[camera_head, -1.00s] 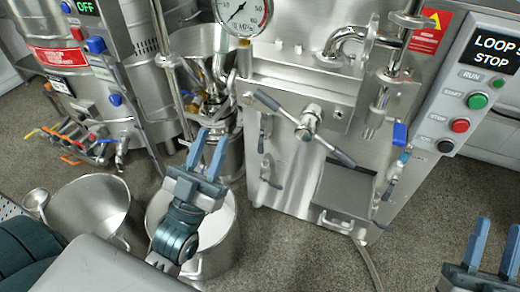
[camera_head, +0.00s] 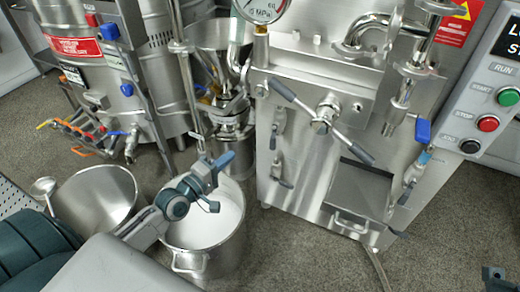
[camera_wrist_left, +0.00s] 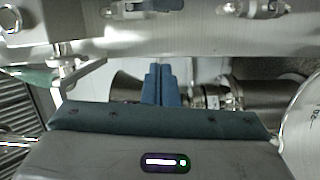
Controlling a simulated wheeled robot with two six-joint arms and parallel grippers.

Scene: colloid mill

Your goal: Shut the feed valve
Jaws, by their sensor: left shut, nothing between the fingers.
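My left gripper (camera_head: 222,160) is in the middle of the head view, above the rim of a steel pot. Its blue fingers are shut with nothing between them. They are also together in the left wrist view (camera_wrist_left: 160,84), in front of steel pipe fittings (camera_wrist_left: 215,97). I cannot tell for sure which valve is the feed valve. A valve assembly with a little yellow (camera_head: 207,97) shows below the steel hopper (camera_head: 210,38), behind and above the gripper, apart from it in the picture. Only a dark piece of my right gripper (camera_head: 495,274) shows at the bottom right.
Two steel pots stand on the floor, an empty-looking one (camera_head: 90,195) and one with white contents (camera_head: 205,225). The steel cabinet (camera_head: 300,170) carries a crossbar handle (camera_head: 322,118). Several coloured valve levers (camera_head: 75,135) are at left. A button panel (camera_head: 487,105) is at right.

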